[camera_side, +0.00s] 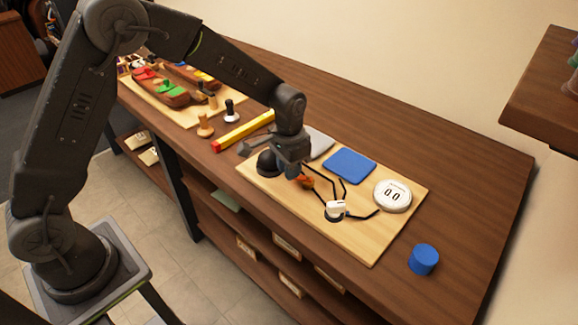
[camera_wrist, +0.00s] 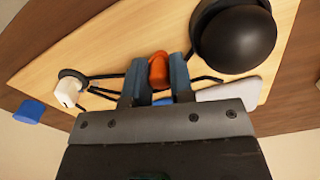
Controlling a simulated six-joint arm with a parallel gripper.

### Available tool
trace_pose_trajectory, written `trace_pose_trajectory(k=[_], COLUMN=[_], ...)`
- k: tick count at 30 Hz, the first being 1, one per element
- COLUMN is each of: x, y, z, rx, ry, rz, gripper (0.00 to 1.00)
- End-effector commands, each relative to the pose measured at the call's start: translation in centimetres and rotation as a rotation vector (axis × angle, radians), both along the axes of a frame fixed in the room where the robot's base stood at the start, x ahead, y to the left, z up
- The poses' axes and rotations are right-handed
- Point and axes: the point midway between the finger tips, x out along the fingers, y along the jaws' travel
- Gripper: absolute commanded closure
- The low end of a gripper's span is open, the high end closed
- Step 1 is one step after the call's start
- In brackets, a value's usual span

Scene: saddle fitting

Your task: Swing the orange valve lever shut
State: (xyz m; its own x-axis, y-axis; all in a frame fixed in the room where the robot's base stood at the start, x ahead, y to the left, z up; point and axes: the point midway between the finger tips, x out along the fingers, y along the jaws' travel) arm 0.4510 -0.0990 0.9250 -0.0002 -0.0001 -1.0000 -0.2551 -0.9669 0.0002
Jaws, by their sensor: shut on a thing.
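The orange valve lever (camera_wrist: 158,72) stands between the two fingers of my gripper (camera_wrist: 157,80) in the wrist view. The fingers are shut on it. In the side view a small orange part of the lever (camera_side: 306,182) shows just right of my gripper (camera_side: 294,172), low over the light wooden board (camera_side: 366,246). The valve body under the lever is hidden by my gripper. Black tubes (camera_side: 342,187) run on the board near the lever, towards a white block (camera_side: 335,208). I cannot tell the lever's exact angle.
A black dome (camera_wrist: 234,38) sits close beside my gripper. A blue pad (camera_side: 349,165) and a white round gauge reading 00 (camera_side: 392,195) are on the board. A blue cylinder (camera_side: 423,259) stands off its right end. A yellow bar (camera_side: 243,131) lies behind left.

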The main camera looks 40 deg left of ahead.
Motion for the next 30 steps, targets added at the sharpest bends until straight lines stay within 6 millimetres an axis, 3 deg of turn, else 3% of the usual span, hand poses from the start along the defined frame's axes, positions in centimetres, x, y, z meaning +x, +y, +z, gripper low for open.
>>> trace_pose_trajectory(k=[11, 30], x=[-0.6, -2.1], y=[-0.4, -2.7], z=[0.1, 0.1], rx=[0.000, 0.000], ry=[-0.001, -0.001], rz=[0.149, 0.730], gripper=[1.00, 1.00])
